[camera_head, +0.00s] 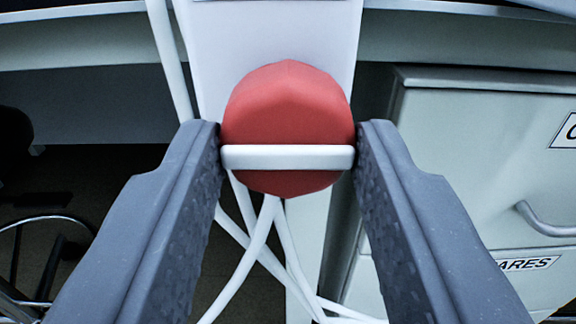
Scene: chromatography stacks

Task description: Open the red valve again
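The red valve (288,105) is a round red knob with a white bar (287,157) lying level across its front. It sits in front of a white upright panel (215,50), in the upper middle of the head camera view. My gripper (288,150) has its two dark grey fingers on either side of the knob, with the fingertips at the two ends of the white bar. The fingers appear to touch the bar's ends, so the gripper looks closed on the valve. The back of the knob is hidden.
White tubes (258,245) hang below the valve, and another runs up at its left. A grey drawer cabinet (470,150) with a handle stands at the right. A wheeled chair base (45,240) shows at the lower left. A bench edge (80,55) runs behind.

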